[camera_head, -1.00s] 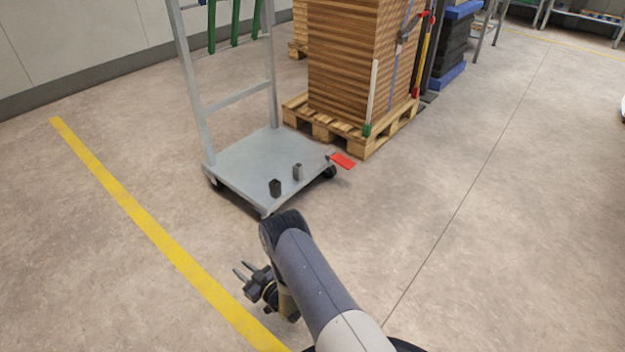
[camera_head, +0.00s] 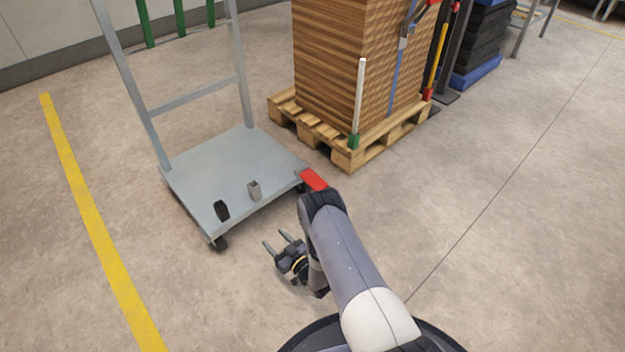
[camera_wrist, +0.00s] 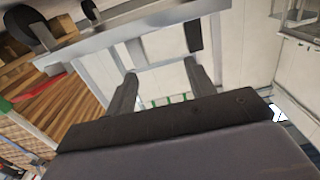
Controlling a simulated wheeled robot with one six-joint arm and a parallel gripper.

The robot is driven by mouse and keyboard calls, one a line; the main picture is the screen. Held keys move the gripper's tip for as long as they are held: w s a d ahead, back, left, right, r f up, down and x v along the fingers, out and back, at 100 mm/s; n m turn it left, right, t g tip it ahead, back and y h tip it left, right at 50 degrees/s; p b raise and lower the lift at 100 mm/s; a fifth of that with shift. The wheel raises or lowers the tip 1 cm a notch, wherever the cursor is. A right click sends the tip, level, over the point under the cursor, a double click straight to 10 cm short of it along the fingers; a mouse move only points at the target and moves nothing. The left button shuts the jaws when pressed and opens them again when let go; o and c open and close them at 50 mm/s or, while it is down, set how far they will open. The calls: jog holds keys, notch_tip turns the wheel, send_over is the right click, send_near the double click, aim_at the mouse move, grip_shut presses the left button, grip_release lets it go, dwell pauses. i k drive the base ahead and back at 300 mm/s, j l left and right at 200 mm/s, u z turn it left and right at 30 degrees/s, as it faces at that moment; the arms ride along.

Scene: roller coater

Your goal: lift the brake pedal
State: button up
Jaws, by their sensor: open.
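The brake pedal, a flat red plate (camera_head: 314,180), sticks out from the right corner of the grey platform cart (camera_head: 205,170), near a caster. My forearm ends right beside the pedal in the head view and may cover part of it. In the wrist view the red pedal (camera_wrist: 40,91) is at the left edge, and the cart (camera_wrist: 150,22) shows tilted across the top. My gripper (camera_head: 275,239) is open and empty, low in front of the cart and below the pedal in the picture. Its two fingers (camera_wrist: 163,80) stand apart in the wrist view with nothing between them.
A dark block (camera_head: 222,210) and a grey block (camera_head: 254,190) are on the cart platform. A wooden pallet (camera_head: 345,156) with stacked boards (camera_head: 330,70) stands just behind the pedal. A white-and-green post (camera_head: 359,105) rises at its corner. The floor to the right is clear.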

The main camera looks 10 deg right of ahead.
aim_at(310, 177)
jog(key=i+l, duration=0.7)
jog(key=l, duration=0.25)
jog(key=i+j, duration=0.2)
